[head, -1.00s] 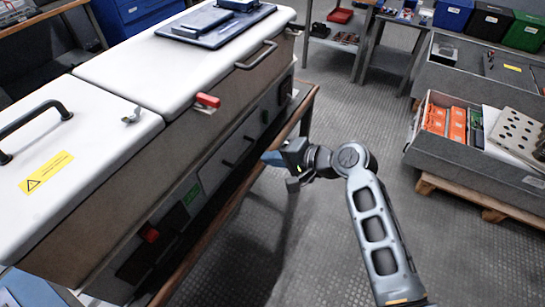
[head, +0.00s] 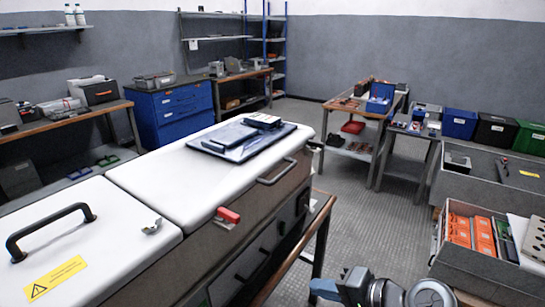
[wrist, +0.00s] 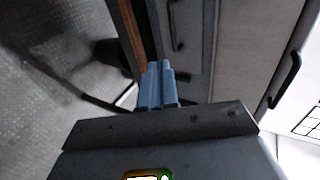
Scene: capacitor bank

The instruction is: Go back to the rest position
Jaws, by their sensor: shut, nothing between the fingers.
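My gripper (head: 318,290) shows at the bottom edge of the head view, with its blue fingers pointing left toward the side of the white-topped capacitor bank cabinet (head: 190,165). In the wrist view the two blue fingers (wrist: 160,84) are together, shut and empty. The cabinet's side and a black handle (wrist: 284,80) show to the right of the fingers there. The fingers look apart from the cabinet. Most of my arm is below the head view's edge.
A red latch (head: 228,215) and black handles stick out from the cabinet. A dark tablet-like panel (head: 242,138) lies on its lid. A grey crate with orange items (head: 470,235) stands at the right. Open floor (head: 355,205) lies between cabinet and crate.

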